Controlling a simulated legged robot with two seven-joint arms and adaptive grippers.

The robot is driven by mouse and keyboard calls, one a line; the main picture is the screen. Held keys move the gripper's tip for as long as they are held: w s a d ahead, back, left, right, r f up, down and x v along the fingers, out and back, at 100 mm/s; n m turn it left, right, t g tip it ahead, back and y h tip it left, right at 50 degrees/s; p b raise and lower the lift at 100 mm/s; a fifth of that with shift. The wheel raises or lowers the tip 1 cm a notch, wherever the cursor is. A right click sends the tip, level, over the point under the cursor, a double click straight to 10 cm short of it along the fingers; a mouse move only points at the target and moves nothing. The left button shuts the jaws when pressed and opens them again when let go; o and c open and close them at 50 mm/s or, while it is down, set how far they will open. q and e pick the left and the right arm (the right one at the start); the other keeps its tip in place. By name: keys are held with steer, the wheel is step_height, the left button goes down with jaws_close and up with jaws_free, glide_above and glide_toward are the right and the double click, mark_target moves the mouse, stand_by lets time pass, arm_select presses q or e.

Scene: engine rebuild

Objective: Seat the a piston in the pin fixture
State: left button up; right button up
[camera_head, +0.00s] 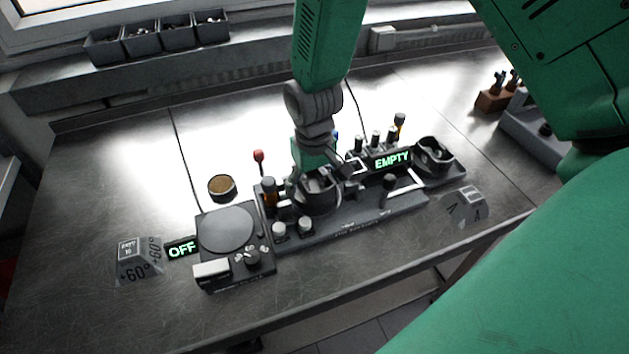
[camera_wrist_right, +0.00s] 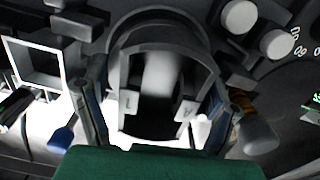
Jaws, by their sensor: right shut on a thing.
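My right gripper (camera_head: 318,172) reaches down from the top of the head view over the long dark pin fixture (camera_head: 350,228). It is shut on the piston (camera_wrist_right: 160,85), a dark grey cup-like part that sits between the two fingers in the wrist view. In the head view the piston (camera_head: 318,198) is partly hidden by the gripper. It is at a round dark cradle of the fixture; I cannot tell whether it rests on the bottom. The fixture's display (camera_head: 392,160) reads EMPTY. My left gripper is not in view.
A dial unit (camera_head: 227,240) with an OFF display (camera_head: 182,249) stands left of the fixture. A round brown-topped tin (camera_head: 221,187) stands behind it. A dark round cup (camera_head: 433,155) is at the fixture's right end. Small bins (camera_head: 160,36) line the back.

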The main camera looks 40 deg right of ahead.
steer(key=shift+a, duration=0.1)
steer(key=shift+d+f, duration=0.3)
steer(key=shift+d, duration=0.55)
steer(key=shift+a, duration=0.5)
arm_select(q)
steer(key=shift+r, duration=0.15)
arm_select(e)
steer(key=shift+d, duration=0.1)
arm_select(q)
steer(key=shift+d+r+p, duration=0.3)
steer(key=shift+p, duration=0.15)
arm_select(e)
steer(key=shift+d, duration=0.1)
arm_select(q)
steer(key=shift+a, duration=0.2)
arm_select(e)
steer(key=shift+a, duration=0.25)
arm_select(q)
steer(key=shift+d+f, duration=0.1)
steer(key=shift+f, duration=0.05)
arm_select(e)
steer(key=shift+d+f, duration=0.15)
steer(key=shift+f, duration=0.1)
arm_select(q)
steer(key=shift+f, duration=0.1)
arm_select(e)
steer(key=shift+f, duration=0.25)
